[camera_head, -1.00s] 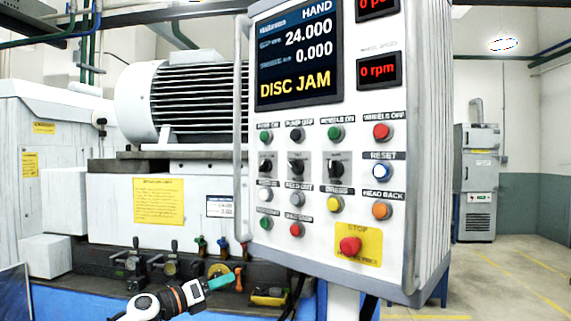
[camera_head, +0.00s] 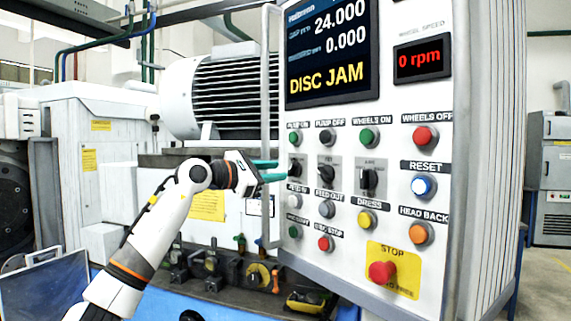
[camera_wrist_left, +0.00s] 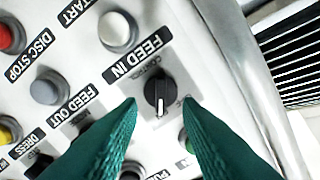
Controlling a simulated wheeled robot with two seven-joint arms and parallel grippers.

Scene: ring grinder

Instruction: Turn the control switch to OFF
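The control switch is a black rotary knob (camera_head: 297,168) on a grey plate, at the left of the row of three knobs on the white panel. In the left wrist view the same knob (camera_wrist_left: 158,90) shows with a white pointer line, and part of its "CONTROL" label is readable. My left gripper (camera_head: 280,169) has teal fingers and points at this knob from the left. In the left wrist view the gripper (camera_wrist_left: 160,101) is open, with one fingertip to each side of the knob. I cannot tell whether the fingers touch it. My right gripper is not in view.
A vertical grab rail (camera_head: 271,100) runs along the panel's left edge, close to my left gripper. Several push buttons surround the knobs, with a red stop button (camera_head: 382,271) below. The screen (camera_head: 330,55) reads "DISC JAM". A motor (camera_head: 215,95) stands behind.

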